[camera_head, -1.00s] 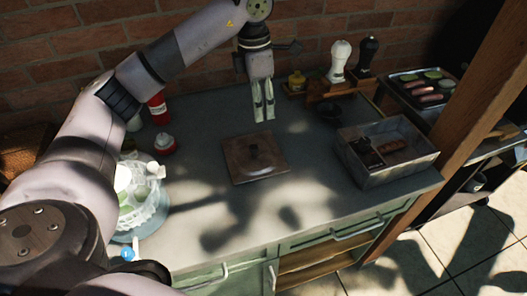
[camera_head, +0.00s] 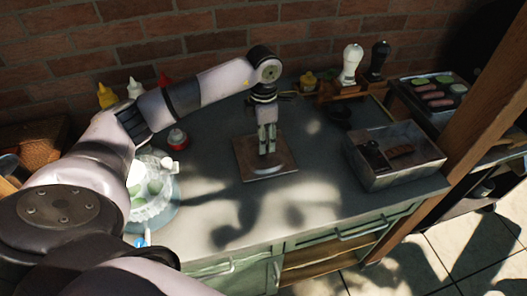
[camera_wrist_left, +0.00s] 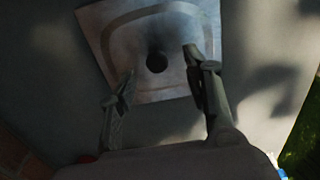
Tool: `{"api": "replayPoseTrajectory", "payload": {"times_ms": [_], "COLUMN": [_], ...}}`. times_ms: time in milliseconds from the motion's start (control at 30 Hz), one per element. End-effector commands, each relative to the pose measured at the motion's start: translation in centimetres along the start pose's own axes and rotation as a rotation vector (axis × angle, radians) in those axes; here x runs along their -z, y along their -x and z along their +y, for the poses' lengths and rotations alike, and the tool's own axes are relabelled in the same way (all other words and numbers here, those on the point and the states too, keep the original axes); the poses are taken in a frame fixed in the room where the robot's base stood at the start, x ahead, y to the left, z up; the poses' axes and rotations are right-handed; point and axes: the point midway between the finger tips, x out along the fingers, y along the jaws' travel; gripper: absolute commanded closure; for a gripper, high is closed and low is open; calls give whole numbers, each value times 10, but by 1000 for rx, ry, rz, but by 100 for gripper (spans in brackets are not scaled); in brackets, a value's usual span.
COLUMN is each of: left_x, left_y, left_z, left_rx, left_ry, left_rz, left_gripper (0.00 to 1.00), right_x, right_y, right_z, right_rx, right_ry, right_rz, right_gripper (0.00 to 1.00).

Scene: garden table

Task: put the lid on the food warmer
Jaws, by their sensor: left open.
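The lid (camera_head: 248,168), a square metal plate, lies flat on the counter in the middle of the head view. In the left wrist view the lid (camera_wrist_left: 115,35) shows a raised rim and a dark round knob (camera_wrist_left: 157,62) at its centre. My left gripper (camera_head: 267,150) points down over the lid's middle, open. In the wrist view its two fingers stand apart on either side of the knob; I cannot tell whether they touch it. The food warmer (camera_head: 405,174), an open metal box with food inside, stands to the right. My right gripper is not in view.
A rack with a white mill (camera_head: 350,63) and a dark mill (camera_head: 379,58) stands behind the food warmer. The counter between lid and warmer is clear.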

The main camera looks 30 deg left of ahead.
Motion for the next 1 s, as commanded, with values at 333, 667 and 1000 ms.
{"api": "replayPoseTrajectory", "payload": {"times_ms": [333, 667, 1000], "left_x": [0, 0, 0], "left_y": [-42, -43, -43], "left_z": [3, 3, 3], "left_rx": [2, 1, 1], "left_ry": [0, 0, 0], "left_rz": [1, 1, 0], "left_gripper": [55, 62, 84], "right_x": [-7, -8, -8], "right_y": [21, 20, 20], "right_z": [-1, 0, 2], "right_rx": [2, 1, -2], "right_ry": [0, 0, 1], "right_rz": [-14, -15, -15], "right_gripper": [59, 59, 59]}}
